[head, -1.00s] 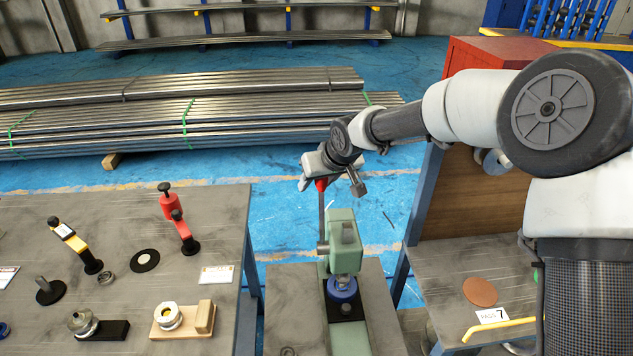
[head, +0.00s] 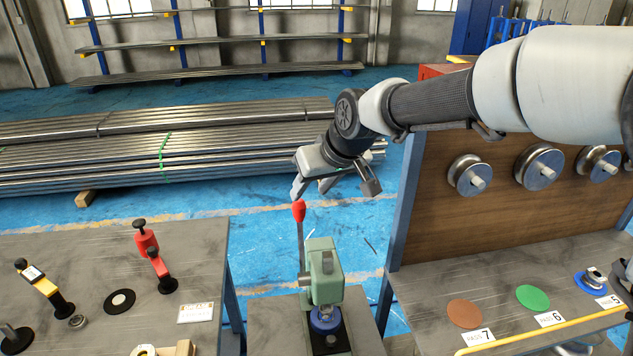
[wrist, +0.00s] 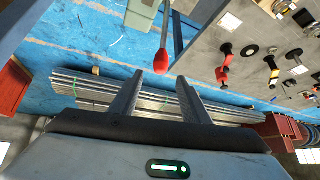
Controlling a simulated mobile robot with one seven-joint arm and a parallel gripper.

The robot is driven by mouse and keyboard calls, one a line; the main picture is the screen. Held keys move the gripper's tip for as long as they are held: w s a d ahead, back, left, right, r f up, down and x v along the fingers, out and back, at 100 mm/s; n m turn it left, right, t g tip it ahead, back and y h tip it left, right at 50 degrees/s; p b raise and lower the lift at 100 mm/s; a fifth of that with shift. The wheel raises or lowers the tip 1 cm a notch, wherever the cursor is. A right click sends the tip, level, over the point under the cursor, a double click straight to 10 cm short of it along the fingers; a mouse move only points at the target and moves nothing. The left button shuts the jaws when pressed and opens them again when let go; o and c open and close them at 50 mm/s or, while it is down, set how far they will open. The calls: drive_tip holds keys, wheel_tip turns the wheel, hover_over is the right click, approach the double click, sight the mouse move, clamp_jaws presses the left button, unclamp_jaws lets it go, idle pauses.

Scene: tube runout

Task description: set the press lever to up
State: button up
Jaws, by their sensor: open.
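The press (head: 325,262) is a pale green machine on a grey stand, with a blue part at its foot. Its lever (head: 300,245) is a thin dark rod at the press's left side, standing nearly upright with a red knob (head: 298,210) on top. My gripper (head: 312,193) is open and empty, just above the knob. In the wrist view the red knob (wrist: 161,62) shows just beyond and between the open fingertips (wrist: 157,80), apart from them as far as I can tell. The press body (wrist: 142,12) is partly cut off there.
A left bench holds a red clamp (head: 147,245), a yellow-black clamp (head: 45,287) and small parts. A right bench has coloured discs, such as a green one (head: 532,297), and a wooden back panel (head: 510,215) with rollers. Steel tubes (head: 150,150) lie behind.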

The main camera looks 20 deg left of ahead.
drive_tip(key=shift+v, duration=1.5)
